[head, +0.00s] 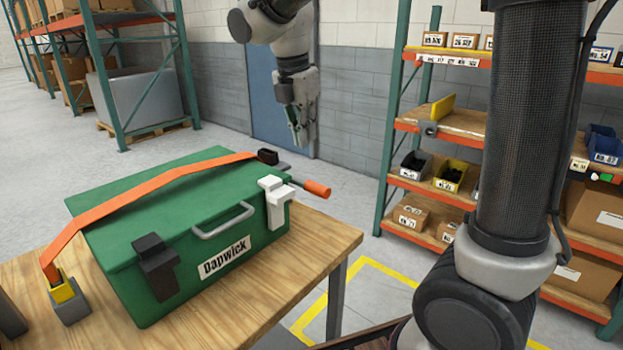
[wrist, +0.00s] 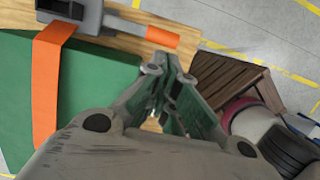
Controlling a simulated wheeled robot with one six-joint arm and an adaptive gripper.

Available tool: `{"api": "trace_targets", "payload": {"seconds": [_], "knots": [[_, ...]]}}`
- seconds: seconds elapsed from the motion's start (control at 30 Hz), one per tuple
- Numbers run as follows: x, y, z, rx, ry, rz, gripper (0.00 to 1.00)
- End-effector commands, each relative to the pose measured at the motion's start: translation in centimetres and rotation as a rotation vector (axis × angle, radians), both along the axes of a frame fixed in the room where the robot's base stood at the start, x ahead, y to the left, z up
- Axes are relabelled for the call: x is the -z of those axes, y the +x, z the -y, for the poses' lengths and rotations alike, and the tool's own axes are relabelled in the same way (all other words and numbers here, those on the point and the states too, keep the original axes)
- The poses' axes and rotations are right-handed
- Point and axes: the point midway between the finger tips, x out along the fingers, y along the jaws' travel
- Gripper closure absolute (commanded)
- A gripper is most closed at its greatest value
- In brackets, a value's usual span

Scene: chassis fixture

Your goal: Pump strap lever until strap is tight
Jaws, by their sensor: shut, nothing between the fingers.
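A green chest (head: 185,235) labelled Dapwick sits on a wooden table (head: 315,248). An orange strap (head: 140,193) runs across its lid, from a grey and yellow anchor (head: 66,292) at the left to a dark ratchet (head: 268,157) at the right. The strap lever (head: 316,188) has an orange grip and points outward to the right; its grip also shows in the wrist view (wrist: 161,37). My gripper (head: 300,140) is shut and empty, above and behind the lever in the head view. In the wrist view its fingertips (wrist: 168,66) are near the grip, apart from it.
The chest has a black latch (head: 156,266), a white latch (head: 274,200) and a metal handle (head: 222,220) at the front. A shelf rack (head: 455,125) with bins stands at the right. A slatted wooden piece (wrist: 228,82) lies right of my gripper in the wrist view.

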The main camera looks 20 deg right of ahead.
Motion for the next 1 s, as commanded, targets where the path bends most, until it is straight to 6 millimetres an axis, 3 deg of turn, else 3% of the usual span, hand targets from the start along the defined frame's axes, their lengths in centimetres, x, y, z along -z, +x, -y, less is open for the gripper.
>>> {"api": "trace_targets", "payload": {"seconds": [0.3, 0.53, 0.73, 1.0], "knots": [[6.6, 0.5, 1.2, 0.001, -0.002, -0.006, 1.0], [10.6, 1.0, 1.8, 0.001, -0.002, -0.005, 1.0], [12.2, 1.2, 2.1, 0.001, 0.0, -0.002, 1.0], [12.4, 1.3, 2.1, 0.0, -0.001, -0.001, 1.0]]}}
